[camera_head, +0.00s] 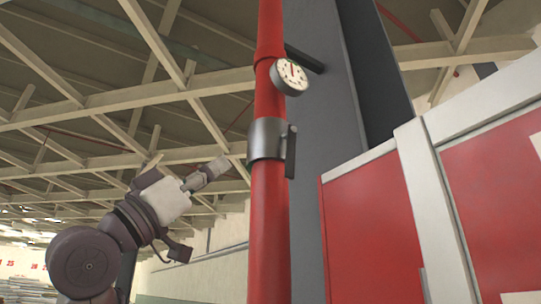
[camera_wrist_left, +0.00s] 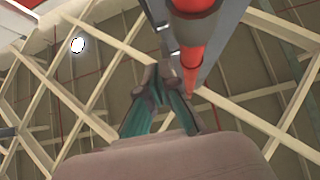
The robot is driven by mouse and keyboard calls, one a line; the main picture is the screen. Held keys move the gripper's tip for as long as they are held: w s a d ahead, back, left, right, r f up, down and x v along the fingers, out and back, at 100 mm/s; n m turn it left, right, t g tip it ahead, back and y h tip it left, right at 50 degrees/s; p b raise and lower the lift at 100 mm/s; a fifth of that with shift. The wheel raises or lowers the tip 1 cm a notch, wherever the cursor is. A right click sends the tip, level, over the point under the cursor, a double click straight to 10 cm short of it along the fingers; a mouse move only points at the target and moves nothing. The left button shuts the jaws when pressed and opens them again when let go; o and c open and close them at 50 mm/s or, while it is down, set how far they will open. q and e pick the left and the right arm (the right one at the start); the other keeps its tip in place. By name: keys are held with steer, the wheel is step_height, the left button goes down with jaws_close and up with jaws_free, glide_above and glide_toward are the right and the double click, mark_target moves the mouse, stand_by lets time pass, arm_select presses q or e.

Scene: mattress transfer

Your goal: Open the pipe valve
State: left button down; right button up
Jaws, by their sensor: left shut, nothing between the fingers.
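A red vertical pipe (camera_head: 268,220) runs up the middle of the head view. A grey metal collar (camera_head: 267,139) wraps around it, with a dark lever-like piece (camera_head: 291,151) on its right side, which may be the valve handle. My left gripper (camera_head: 222,166) is to the left of the pipe, a little below the collar, and looks apart from it. It points up and right, shut and empty. In the left wrist view the shut fingertips (camera_wrist_left: 150,78) are left of the red pipe (camera_wrist_left: 189,65). My right gripper is not in view.
A round gauge (camera_head: 290,77) with a red needle sits on the pipe above the collar. A dark grey column (camera_head: 325,130) stands behind the pipe. A red panel wall with white posts (camera_head: 436,210) fills the right. Open air lies left of the pipe, under ceiling beams.

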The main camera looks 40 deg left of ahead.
mark_target(287, 155)
arm_select(q)
steer(key=shift+g, duration=0.8)
steer(key=w+d+r+p, duration=0.1)
steer(key=w+p, duration=0.1)
steer(key=w, duration=0.1)
steer(key=w+d+r+p, duration=0.1)
steer(key=w+d+p, duration=0.1)
steer(key=w+p, duration=0.1)
steer(key=w+d+r+p, duration=0.1)
steer(key=w+r+p, duration=0.1)
steer(key=w+p, duration=0.1)
steer(key=shift+w+d+r, duration=0.1)
steer(key=shift+w+d, duration=0.05)
steer(key=shift+w+y, duration=0.3)
steer(key=shift+w, duration=0.05)
steer(key=shift+s, duration=0.1)
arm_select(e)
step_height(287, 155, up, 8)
arm_select(q)
steer(key=shift+s, duration=0.1)
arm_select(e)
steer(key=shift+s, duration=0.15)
arm_select(q)
steer(key=shift+d, duration=0.1)
